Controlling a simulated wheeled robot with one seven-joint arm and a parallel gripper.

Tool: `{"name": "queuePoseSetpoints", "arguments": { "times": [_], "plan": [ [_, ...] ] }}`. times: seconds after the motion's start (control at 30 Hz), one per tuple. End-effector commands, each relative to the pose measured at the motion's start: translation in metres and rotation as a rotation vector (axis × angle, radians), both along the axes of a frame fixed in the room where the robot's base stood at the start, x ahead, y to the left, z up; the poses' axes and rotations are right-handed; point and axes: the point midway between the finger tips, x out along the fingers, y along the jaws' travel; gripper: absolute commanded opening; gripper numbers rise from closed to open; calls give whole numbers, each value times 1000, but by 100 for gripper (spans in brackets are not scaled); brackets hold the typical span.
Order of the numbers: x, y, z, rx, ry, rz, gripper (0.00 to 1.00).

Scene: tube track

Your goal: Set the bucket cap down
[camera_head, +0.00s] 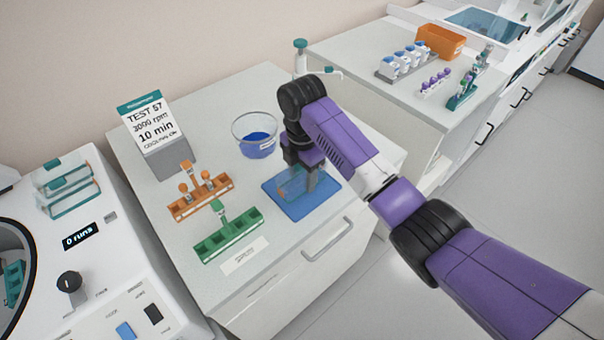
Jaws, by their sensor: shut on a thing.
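My gripper (308,183) reaches down over the blue mat (308,205) on the near right of the white bench. It is shut on the bucket cap (291,184), a clear, see-through box-like cover. The cap is low over the mat; I cannot tell whether it touches it. My wrist and the gripper hide part of the cap.
On the bench (150,205) stand an orange rack (203,205), a green rack (230,240), a glass bowl with blue content (254,135) and a sign (150,122). A centrifuge (90,270) with two clear caps (66,187) on top is at left.

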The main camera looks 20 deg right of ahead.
Motion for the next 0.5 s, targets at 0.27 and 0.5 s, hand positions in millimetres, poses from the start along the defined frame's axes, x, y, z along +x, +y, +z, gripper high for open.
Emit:
{"name": "queuePoseSetpoints", "arguments": {
  "times": [0.27,0.5],
  "plan": [
    [0,0,-1,0,0,0,14],
    [0,0,-7,0,1,0,14]
  ]
}}
